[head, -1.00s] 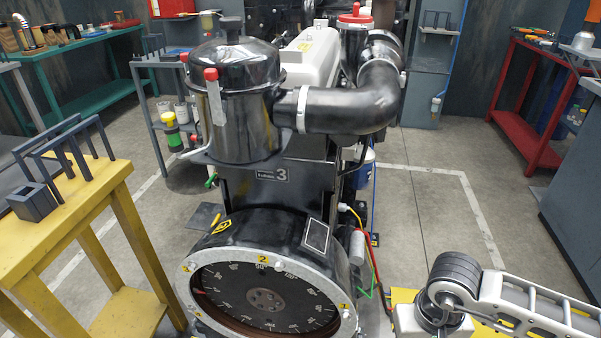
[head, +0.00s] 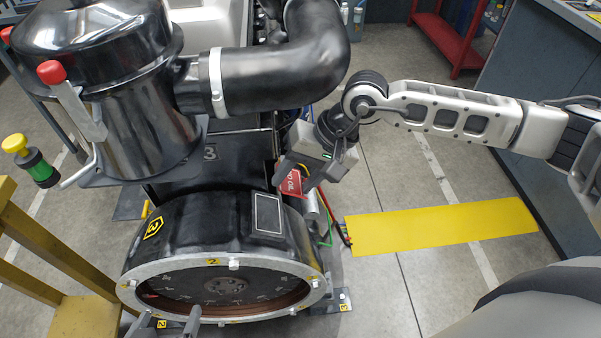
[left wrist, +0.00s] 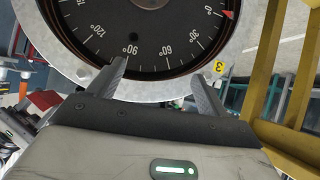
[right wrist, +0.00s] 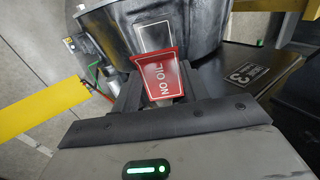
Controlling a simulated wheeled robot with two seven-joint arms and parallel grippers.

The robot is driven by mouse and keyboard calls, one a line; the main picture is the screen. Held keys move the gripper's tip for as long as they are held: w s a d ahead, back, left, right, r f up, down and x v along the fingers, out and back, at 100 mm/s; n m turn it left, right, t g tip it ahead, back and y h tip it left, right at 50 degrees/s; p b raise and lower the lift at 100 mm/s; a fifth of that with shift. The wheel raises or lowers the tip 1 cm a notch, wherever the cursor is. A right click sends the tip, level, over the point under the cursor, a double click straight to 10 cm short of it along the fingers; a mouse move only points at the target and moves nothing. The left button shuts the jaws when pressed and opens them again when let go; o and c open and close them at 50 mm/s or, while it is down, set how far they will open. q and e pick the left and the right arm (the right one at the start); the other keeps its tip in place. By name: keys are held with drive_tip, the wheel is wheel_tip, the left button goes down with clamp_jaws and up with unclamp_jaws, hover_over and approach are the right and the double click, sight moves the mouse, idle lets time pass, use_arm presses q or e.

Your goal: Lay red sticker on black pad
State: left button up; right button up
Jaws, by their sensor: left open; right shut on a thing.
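The red sticker (head: 291,184), marked NO OIL, is held in my right gripper (head: 298,173). It also shows face-on in the right wrist view (right wrist: 160,77), between the fingers. The black pad (head: 268,214) is a pale-edged rectangle on top of the round black engine housing. The sticker is up and to the right of the pad in the head view. In the right wrist view the pad (right wrist: 155,36) looks grey with glare, partly hidden behind the sticker. My left gripper (left wrist: 162,85) is open and empty before the dial; its fingers show at the head view's bottom edge.
The round dial (head: 225,284) is on the housing's front. A thick black pipe (head: 285,75) and a metal canister (head: 105,85) stand behind the housing. A yellow floor panel (head: 440,228) lies at right. A yellow stand (head: 45,260) is at left.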

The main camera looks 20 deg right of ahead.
drive_tip(key=b, duration=0.3)
hover_over(267, 214)
drive_tip(key=d, duration=0.3)
drive_tip(key=f, duration=0.5)
drive_tip(key=shift+s+f, duration=0.4)
drive_tip(key=shift+a+f+b, duration=0.15)
drive_tip(key=shift+f+b, duration=0.2)
drive_tip(key=shift+w+a+f+b, duration=0.15)
drive_tip(key=shift+a+f+b, duration=0.15)
drive_tip(key=shift+f+b, duration=0.3)
drive_tip(key=shift+w+a+f+b, duration=0.1)
drive_tip(key=shift+a+b, duration=0.1)
drive_tip(key=shift+b, duration=0.25)
use_arm(q)
drive_tip(key=shift+w+d+f+n+t+h, duration=0.15)
drive_tip(key=shift+d+f, duration=0.05)
drive_tip(key=shift+f, duration=0.25)
drive_tip(key=shift+w+d+f+n+t+h, duration=0.15)
drive_tip(key=shift+f, duration=0.3)
drive_tip(key=shift+r, duration=0.2)
use_arm(e)
drive_tip(key=o, duration=1.7)
use_arm(q)
drive_tip(key=shift+f, duration=0.25)
